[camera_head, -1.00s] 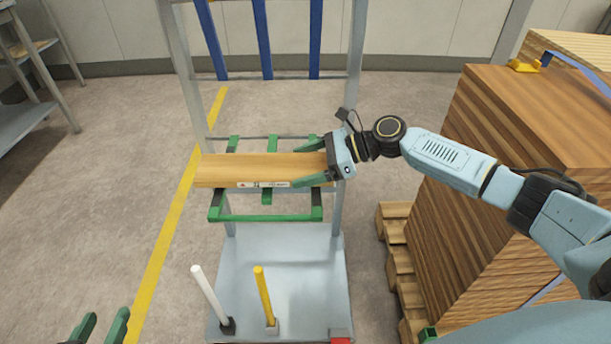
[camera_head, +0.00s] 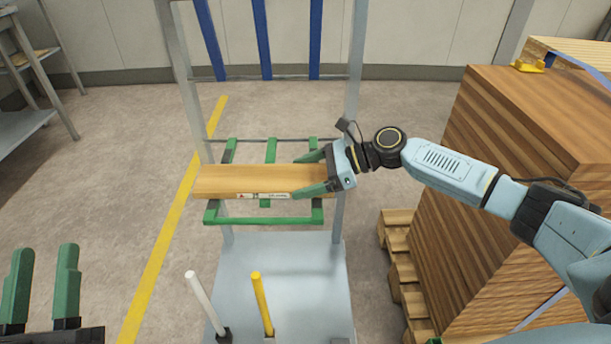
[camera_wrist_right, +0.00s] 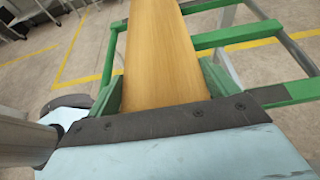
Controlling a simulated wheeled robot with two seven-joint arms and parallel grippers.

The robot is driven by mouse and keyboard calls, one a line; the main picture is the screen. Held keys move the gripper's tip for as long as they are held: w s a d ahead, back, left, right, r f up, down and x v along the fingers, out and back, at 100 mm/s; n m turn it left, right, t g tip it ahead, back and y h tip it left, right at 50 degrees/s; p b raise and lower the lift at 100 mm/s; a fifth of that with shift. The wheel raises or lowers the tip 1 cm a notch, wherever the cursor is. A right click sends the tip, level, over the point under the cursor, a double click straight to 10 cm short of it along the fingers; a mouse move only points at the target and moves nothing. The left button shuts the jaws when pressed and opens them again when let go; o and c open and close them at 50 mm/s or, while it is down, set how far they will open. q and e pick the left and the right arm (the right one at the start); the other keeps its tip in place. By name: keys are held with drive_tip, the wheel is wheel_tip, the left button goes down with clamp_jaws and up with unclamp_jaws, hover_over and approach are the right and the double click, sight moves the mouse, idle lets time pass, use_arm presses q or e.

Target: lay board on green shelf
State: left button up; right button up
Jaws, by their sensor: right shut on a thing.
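A light wooden board (camera_head: 245,181) with a small label on its front edge lies crosswise over the green shelf (camera_head: 262,220) of the grey rack. My right gripper (camera_head: 318,174) is shut on the board's right end, one green finger at each long edge. In the right wrist view the board (camera_wrist_right: 162,55) runs away between the fingers, and the green shelf (camera_wrist_right: 250,32) shows beside it. I cannot tell whether the board touches the shelf bars or is slightly above them. My left gripper (camera_head: 40,285) is open and empty at the lower left.
Blue bars (camera_head: 263,40) stand higher on the rack. A white post (camera_head: 205,303) and a yellow post (camera_head: 262,303) rise from its base (camera_head: 290,262). A tall stack of boards (camera_head: 530,190) on a pallet (camera_head: 402,270) stands at right.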

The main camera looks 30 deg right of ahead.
drive_tip(key=o, duration=1)
drive_tip(key=shift+f, duration=0.15)
drive_tip(key=shift+o, duration=0.2)
drive_tip(key=shift+r, duration=0.2)
use_arm(q)
wheel_tip(320, 180, down, 11)
drive_tip(key=a+g+y+p, duration=0.1)
drive_tip(key=g+y+p, duration=0.1)
drive_tip(key=g, duration=0.5)
drive_tip(key=shift+s+g+p, duration=0.15)
drive_tip(key=shift+g+p, duration=0.15)
drive_tip(key=shift+p, duration=0.15)
use_arm(e)
drive_tip(key=v, duration=0.7)
drive_tip(key=shift+d, duration=0.25)
drive_tip(key=shift+r, duration=0.1)
